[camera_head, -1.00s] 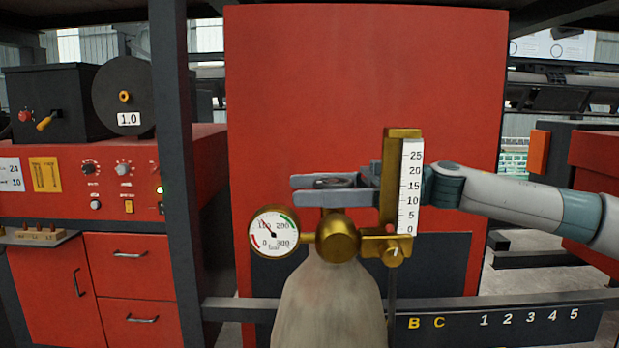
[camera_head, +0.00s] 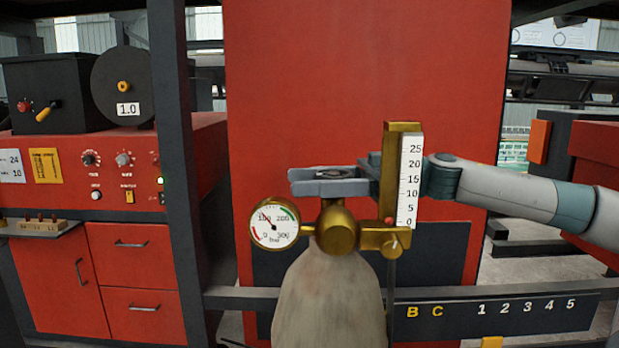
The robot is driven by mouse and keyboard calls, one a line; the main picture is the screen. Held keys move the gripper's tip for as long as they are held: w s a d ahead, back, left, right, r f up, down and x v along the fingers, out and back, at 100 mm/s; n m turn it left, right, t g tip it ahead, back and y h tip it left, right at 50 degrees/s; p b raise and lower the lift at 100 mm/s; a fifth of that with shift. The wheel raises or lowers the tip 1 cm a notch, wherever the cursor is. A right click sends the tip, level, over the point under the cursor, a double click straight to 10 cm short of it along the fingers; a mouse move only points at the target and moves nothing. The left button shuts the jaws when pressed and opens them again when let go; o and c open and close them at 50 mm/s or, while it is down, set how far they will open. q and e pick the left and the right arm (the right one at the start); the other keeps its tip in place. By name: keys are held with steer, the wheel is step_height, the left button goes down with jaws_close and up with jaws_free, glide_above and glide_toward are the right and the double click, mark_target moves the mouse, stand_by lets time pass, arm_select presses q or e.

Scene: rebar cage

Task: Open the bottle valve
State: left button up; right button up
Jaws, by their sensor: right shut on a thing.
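A grey gas bottle (camera_head: 328,295) stands upright in front of me with a brass valve body (camera_head: 337,231) on top. A round pressure gauge (camera_head: 274,224) sits on its left side. A brass flow meter (camera_head: 390,160) with a white scale (camera_head: 409,180) stands on its right, with a small red spot (camera_head: 390,221) low beside the scale. My right gripper (camera_head: 325,181) reaches in from the right behind the flow meter. Its fingers are shut around the dark valve wheel (camera_head: 334,174) above the brass body; the wheel is mostly hidden between them. My left gripper is not in view.
A large red panel (camera_head: 365,80) stands behind the bottle. A dark post (camera_head: 172,150) and a red welding machine (camera_head: 75,165) are on the left. A dark rail with letters and numbers (camera_head: 530,308) runs low on the right.

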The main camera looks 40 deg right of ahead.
steer(key=shift+s+a+r+n+g+y+p, duration=0.15)
steer(key=shift+n+g+y+p, duration=0.25)
steer(key=shift+n+g+p, duration=0.7)
steer(key=shift+s+r+n+g+y+p, duration=0.15)
steer(key=shift+g+y+p, duration=0.45)
steer(key=shift+p, duration=1.05)
steer(key=shift+s+a+r+n+g+y+p, duration=0.1)
steer(key=shift+s+n+g+y+p, duration=0.15)
steer(key=shift+n+g+p, duration=0.7)
steer(key=shift+s+d+f+n+g+h+p, duration=0.1)
steer(key=shift+s+n+g+h+p, duration=0.4)
steer(key=shift+n+g, duration=1.6)
steer(key=shift+s+d+f+n+g+h+p, duration=0.25)
steer(key=shift+s+n+g+h, duration=0.65)
steer(key=shift+g, duration=2.1)
steer(key=shift+s+n+g+h+p, duration=0.4)
steer(key=shift+n+g, duration=1.4)
steer(key=shift+g, duration=0.75)
steer(key=shift+w, duration=0.1)
steer(key=o, duration=1)
steer(key=shift+o, duration=0.2)
